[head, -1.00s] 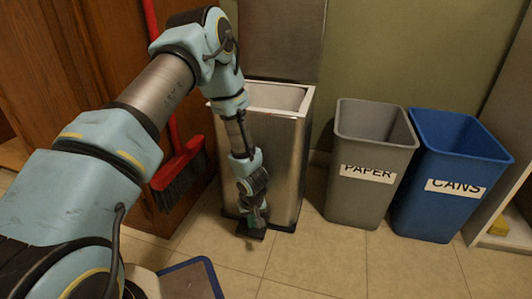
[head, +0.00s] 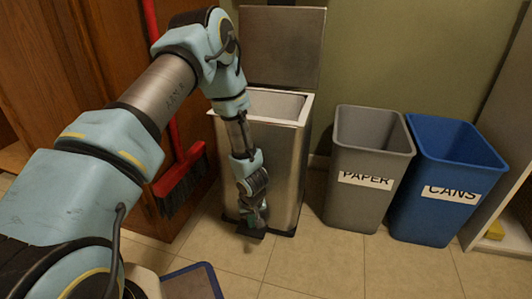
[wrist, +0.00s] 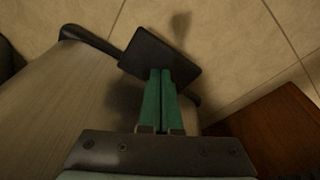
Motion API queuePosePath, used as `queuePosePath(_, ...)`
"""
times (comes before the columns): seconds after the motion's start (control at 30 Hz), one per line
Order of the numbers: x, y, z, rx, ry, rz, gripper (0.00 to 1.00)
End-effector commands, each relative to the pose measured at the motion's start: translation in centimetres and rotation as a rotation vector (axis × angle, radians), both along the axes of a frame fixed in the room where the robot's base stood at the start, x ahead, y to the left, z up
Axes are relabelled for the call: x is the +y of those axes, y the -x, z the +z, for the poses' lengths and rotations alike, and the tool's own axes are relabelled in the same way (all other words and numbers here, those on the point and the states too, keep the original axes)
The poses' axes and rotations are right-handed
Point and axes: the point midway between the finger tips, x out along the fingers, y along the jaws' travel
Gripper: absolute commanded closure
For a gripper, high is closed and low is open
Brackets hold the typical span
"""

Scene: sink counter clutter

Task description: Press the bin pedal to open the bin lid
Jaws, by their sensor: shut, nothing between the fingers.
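The metal bin (head: 268,165) stands against the wall with its lid (head: 282,48) raised upright behind its open top. The black pedal (head: 252,233) sticks out at the foot of the bin's front, and shows as a dark flat plate in the wrist view (wrist: 163,55). My gripper (head: 256,220) reaches down in front of the bin with its fingertips at the pedal. In the wrist view its green fingers (wrist: 161,74) are together, with their tips over the pedal's near edge and nothing between them. Contact with the pedal looks likely but is partly hidden.
To the right stand a grey PAPER bin (head: 357,205) and a blue CANS bin (head: 432,215). A red broom (head: 183,180) leans by the wooden cabinet (head: 95,100) at left. A blue-edged object (head: 212,270) lies at the bottom.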

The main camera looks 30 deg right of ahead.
Motion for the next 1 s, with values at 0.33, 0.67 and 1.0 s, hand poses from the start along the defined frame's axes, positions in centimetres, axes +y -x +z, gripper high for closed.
queuePosePath(0.33,0.0,0.0,3.5,0.000,0.000,-0.001,1.00)
queuePosePath(0.67,0.0,0.0,6.4,0.000,0.000,-0.001,1.00)
queuePosePath(1.0,0.0,0.0,7.7,0.001,0.000,0.000,1.00)
